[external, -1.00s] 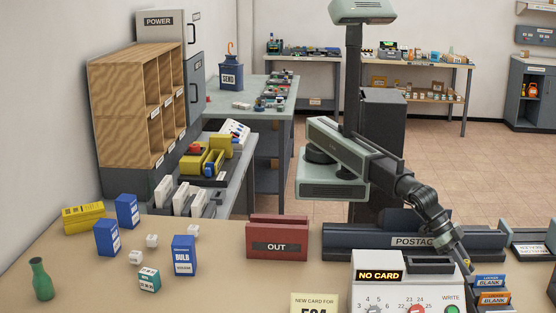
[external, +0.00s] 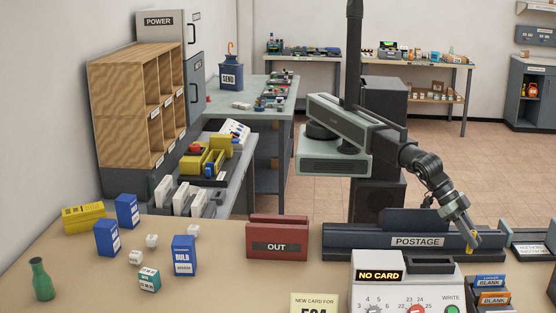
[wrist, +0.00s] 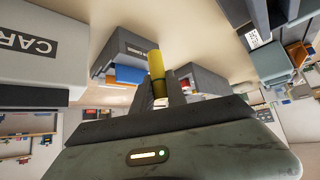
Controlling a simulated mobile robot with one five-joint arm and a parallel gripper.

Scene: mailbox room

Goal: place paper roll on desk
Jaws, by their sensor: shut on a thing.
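My gripper (external: 469,236) is at the right, just above the right end of the dark POSTAGE unit on the desk (external: 215,277). It points down and is shut on a small yellow cylinder (external: 472,240), which looks like the paper roll. In the wrist view the yellow cylinder (wrist: 155,64) stands out beyond the grey finger. Its far end is clear; its near end is hidden by the gripper. I cannot tell whether it touches the unit below.
The POSTAGE unit (external: 350,239) runs along the desk's back edge. The NO CARD machine (external: 402,268) stands in front, with BLANK card holders (external: 492,284) to its right. A red OUT tray (external: 277,241) stands to the left.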

